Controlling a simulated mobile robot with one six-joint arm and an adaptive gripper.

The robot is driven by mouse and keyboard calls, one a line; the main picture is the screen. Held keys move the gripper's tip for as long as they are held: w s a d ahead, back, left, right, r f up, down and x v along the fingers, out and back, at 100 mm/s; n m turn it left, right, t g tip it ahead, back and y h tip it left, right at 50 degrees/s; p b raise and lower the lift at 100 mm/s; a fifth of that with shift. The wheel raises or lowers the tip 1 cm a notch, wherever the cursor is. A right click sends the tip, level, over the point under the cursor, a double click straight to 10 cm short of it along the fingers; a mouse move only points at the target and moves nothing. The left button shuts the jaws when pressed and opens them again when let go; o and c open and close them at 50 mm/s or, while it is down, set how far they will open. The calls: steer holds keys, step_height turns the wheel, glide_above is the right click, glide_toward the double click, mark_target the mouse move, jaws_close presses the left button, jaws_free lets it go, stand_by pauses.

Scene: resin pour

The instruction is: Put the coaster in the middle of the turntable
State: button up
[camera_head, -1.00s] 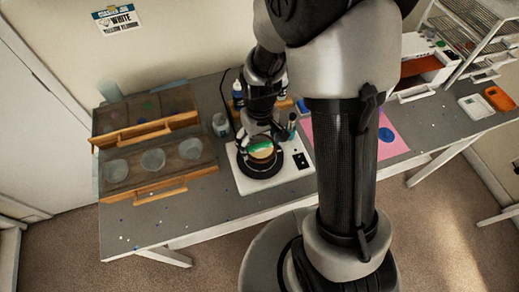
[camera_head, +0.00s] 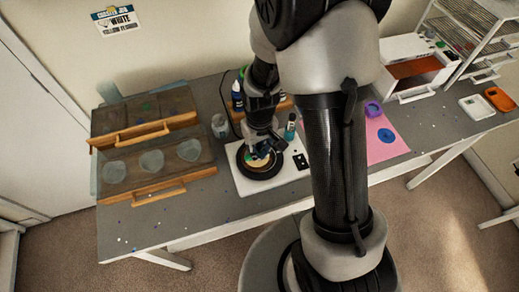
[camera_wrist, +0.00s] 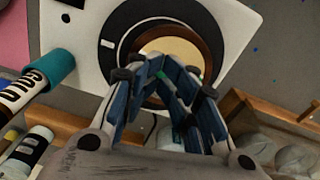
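The turntable (camera_head: 244,171) is a black round plate on a white base on the table. It also shows in the wrist view (camera_wrist: 115,40). Small green patches show between my fingers; the fingers hide much of the disc. My gripper (camera_wrist: 165,68) points down over the disc, its blue fingertips close together at the disc. I cannot tell whether they pinch the coaster or stand just apart from it.
A teal-capped bottle (camera_head: 290,127) stands right beside the white base, and another bottle (camera_head: 237,97) behind it. Wooden trays with cups (camera_head: 150,195) are at left. The table's front left is mostly clear.

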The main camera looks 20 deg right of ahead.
steer(key=shift+o, duration=1.3)
steer(key=shift+s+f, duration=0.15)
steer(key=shift+f, duration=0.2)
steer(key=o, duration=1.4)
steer(key=shift+r, duration=0.25)
steer(key=s+r+t+p, duration=0.1)
steer(key=s+r+p, duration=0.15)
steer(key=r, duration=0.95)
steer(key=s+r+t+p, duration=0.1)
steer(key=s+r, duration=0.2)
steer(key=r, duration=0.9)
steer(key=s+r+m+t, duration=0.1)
steer(key=s+r+t, duration=0.1)
steer(key=s+r, duration=0.4)
steer(key=s, duration=0.3)
steer(key=shift+s+m, duration=0.35)
steer(key=shift+m, duration=0.05)
steer(key=shift+d, duration=0.1)
